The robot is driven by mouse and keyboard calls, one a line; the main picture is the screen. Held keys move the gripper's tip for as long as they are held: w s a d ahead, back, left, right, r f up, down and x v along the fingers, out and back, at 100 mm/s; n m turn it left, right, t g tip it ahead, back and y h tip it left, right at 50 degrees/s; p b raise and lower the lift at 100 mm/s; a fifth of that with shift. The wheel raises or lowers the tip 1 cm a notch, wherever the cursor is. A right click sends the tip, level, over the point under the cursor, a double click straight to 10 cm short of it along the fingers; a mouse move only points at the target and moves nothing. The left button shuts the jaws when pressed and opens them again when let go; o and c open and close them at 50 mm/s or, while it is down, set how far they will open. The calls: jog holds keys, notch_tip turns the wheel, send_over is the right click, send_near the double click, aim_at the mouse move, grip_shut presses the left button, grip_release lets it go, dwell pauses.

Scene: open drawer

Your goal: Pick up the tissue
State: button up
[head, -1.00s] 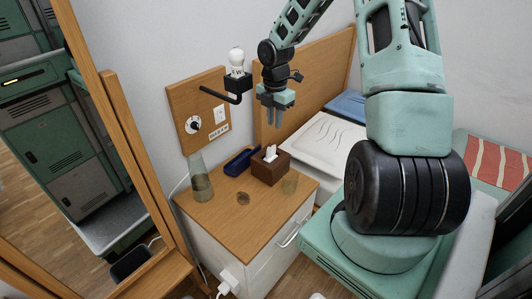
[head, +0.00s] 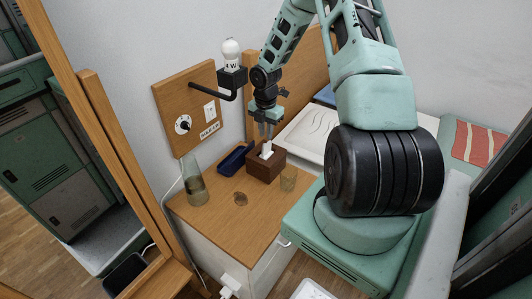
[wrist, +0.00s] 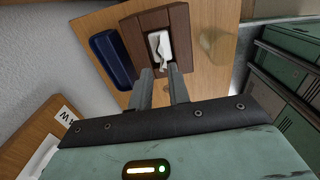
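The white tissue (head: 266,149) sticks up from the slot of a dark brown wooden tissue box (head: 264,168) on the wooden cabinet top. In the wrist view the tissue (wrist: 162,48) lies just beyond my fingertips, and the box (wrist: 130,32) is around it. My gripper (head: 265,132) points down above the box. In the wrist view my gripper (wrist: 162,72) has its two fingers apart with a gap between them. The tissue appears in line with that gap, but I cannot tell whether its lower part is between the fingers.
A wall lamp (head: 231,62) is close to my arm.

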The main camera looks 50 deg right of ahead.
aim_at(266, 142)
notch_tip(266, 142, down, 8)
jog(key=shift+r, duration=0.15)
jog(key=shift+d, duration=0.1)
grip_shut()
